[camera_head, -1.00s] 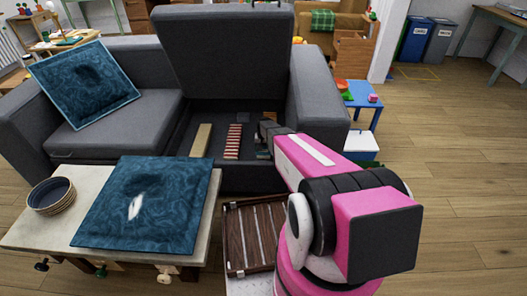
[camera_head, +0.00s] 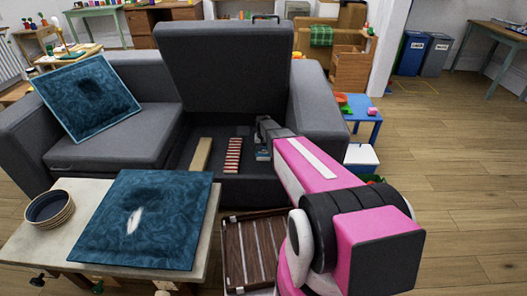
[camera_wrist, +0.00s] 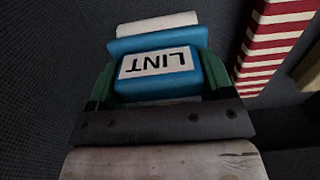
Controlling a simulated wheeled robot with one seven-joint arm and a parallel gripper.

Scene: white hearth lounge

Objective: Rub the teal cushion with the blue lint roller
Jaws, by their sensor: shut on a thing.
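A teal cushion (camera_head: 165,200) with a pale patch lies flat on the low table (camera_head: 30,243) at the front left. A second teal cushion (camera_head: 88,97) leans on the sofa seat. My gripper (camera_head: 263,150) reaches down into the open storage bin of the grey sofa. The wrist view shows my gripper (camera_wrist: 155,75) with green fingers on both sides of the blue lint roller (camera_wrist: 125,45), shut on it. The roller has a white LINT label and a white roll at its far end. In the head view it is mostly hidden.
Beside the roller in the bin lie a red-and-white striped thing (camera_head: 233,155) and a beige block (camera_head: 201,154). The raised sofa lid (camera_head: 222,70) stands behind. Stacked bowls (camera_head: 50,208) sit on the table. A brown slatted tray (camera_head: 252,255) lies at the front. Floor at right is clear.

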